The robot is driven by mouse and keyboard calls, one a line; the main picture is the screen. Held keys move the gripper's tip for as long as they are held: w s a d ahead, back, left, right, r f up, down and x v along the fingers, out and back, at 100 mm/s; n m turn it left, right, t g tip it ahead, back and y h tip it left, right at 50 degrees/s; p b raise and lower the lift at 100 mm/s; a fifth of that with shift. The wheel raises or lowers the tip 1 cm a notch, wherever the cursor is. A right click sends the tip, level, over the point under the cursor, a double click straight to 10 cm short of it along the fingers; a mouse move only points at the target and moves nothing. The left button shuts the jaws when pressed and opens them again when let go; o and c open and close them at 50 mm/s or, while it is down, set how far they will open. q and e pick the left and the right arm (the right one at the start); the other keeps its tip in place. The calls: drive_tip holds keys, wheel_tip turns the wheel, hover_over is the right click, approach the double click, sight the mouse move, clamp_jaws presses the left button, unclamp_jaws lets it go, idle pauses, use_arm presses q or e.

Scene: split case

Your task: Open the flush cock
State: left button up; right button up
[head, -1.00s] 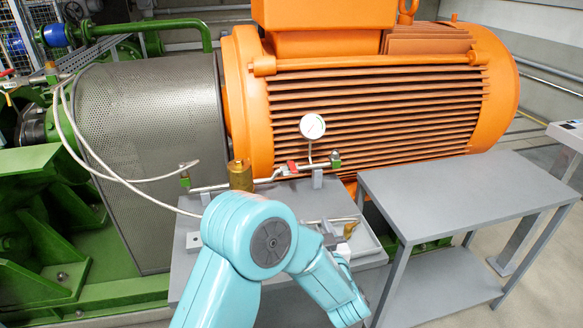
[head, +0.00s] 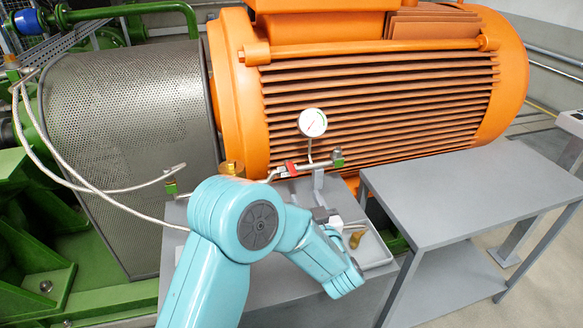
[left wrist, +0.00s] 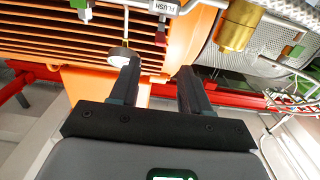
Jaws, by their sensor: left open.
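A thin pipe carries a small valve with a red handle (head: 291,168), below the white-faced gauge (head: 312,123). In the left wrist view, a white FLUSH tag (left wrist: 162,6) hangs right by the red handle (left wrist: 163,34). A green fitting (head: 337,158) is at the pipe's right end. A brass cylinder (head: 231,168) is partly hidden behind my left arm; it also shows in the left wrist view (left wrist: 238,25). My left gripper (left wrist: 158,76) is open and empty, its fingertips apart and near the red handle without visible contact. My right gripper is not in view.
A large orange motor (head: 380,110) stands behind the pipe. A perforated guard (head: 125,130) and a loose hose (head: 110,190) are at left. A grey tray (head: 380,250) with a brass piece (head: 357,239) lies beside my arm. An empty grey table (head: 460,200) is at right.

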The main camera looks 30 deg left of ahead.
sight(295, 176)
use_arm(q)
drive_tip(key=p+x, duration=0.1)
drive_tip(key=x, duration=1.1)
drive_tip(key=shift+w+a+r+p, duration=0.1)
drive_tip(key=shift+w+a+p, duration=0.1)
drive_tip(key=shift+p, duration=0.1)
drive_tip(key=shift+w+a, duration=0.2)
drive_tip(key=shift+w, duration=0.05)
drive_tip(key=shift+c, duration=0.3)
drive_tip(key=shift+s, duration=0.1)
clamp_jaws()
